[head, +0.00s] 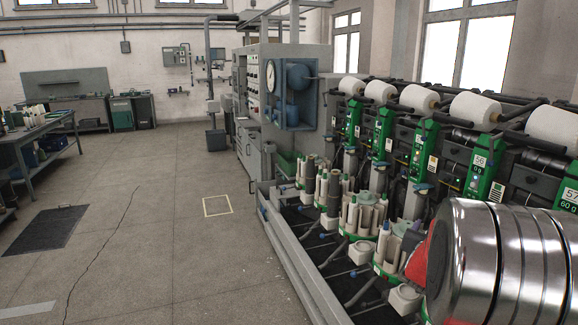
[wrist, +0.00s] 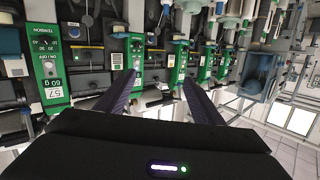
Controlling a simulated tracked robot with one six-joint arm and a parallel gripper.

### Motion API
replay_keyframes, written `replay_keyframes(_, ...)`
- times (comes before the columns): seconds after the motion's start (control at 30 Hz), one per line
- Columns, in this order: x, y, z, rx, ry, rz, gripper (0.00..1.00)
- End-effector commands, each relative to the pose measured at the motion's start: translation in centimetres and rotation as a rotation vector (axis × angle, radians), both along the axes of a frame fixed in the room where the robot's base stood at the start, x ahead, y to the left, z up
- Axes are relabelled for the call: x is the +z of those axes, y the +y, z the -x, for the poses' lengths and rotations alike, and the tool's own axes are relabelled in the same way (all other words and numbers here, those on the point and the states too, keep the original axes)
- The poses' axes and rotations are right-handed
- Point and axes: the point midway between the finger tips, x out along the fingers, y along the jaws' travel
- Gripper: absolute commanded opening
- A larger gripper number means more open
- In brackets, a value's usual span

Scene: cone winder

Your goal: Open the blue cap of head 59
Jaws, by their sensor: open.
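I do not see a label for head 59 in either view. A green panel labelled 57 (wrist: 50,72) shows upside down at the left of the wrist view. It is also cut off at the right edge of the head view (head: 570,194). The panel of head 56 (head: 482,172) is farther along the row. A teal-blue piece (wrist: 10,40) shows at the wrist view's left edge; I cannot tell whether it is a cap. My gripper (wrist: 158,78) is open with nothing visible between its fingers. It faces the row of green panels and is out of the head view.
White yarn cones (head: 475,106) line the machine's top. Bobbin holders (head: 362,215) and rods stand along its front, behind a grey rail (head: 300,262). A workbench (head: 45,142) stands at the left. The floor (head: 150,235) between is largely open, with a dark mat (head: 42,228).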

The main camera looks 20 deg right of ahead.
Motion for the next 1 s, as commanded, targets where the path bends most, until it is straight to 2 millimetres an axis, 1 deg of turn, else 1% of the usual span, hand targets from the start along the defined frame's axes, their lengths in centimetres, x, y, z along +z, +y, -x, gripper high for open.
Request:
replay_keyframes(0.03, 0.7, 2.1, -0.9, 0.042, 0.009, -0.018, 0.61)
replay_keyframes(0.17, 1.5, 7.3, -2.5, 0.145, 0.053, -0.075, 0.61)
replay_keyframes(0.2, 1.7, 8.9, -2.8, 0.177, 0.068, -0.093, 0.61)
replay_keyframes(0.27, 2.0, 11.4, -3.2, 0.223, 0.091, -0.116, 0.61)
replay_keyframes(0.33, 2.3, 14.3, -3.4, 0.276, 0.12, -0.143, 0.61)
replay_keyframes(0.37, 2.4, 15.5, -3.4, 0.298, 0.133, -0.155, 0.61)
replay_keyframes(0.4, 2.5, 17.1, -3.4, 0.327, 0.152, -0.169, 0.61)
replay_keyframes(0.47, 2.6, 19.6, -3.2, 0.37, 0.181, -0.189, 0.61)
replay_keyframes(0.5, 2.7, 21.1, -3.0, 0.398, 0.2, -0.202, 0.61)
replay_keyframes(0.57, 2.8, 23.5, -2.6, 0.439, 0.232, -0.22, 0.61)
replay_keyframes(0.6, 2.8, 25.1, -2.2, 0.466, 0.253, -0.232, 0.61)
replay_keyframes(0.67, 2.8, 27.3, -1.5, 0.504, 0.285, -0.249, 0.61)
replay_keyframes(0.7, 2.8, 28.8, -0.9, 0.53, 0.308, -0.259, 0.61)
replay_keyframes(0.77, 2.8, 30.9, 0.0, 0.566, 0.342, -0.273, 0.61)
replay_keyframes(0.9, 2.5, 35.6, 2.6, 0.647, 0.428, -0.302, 0.61)
replay_keyframes(1.0, 2.2, 38.5, 4.9, 0.698, 0.492, -0.318, 0.61)
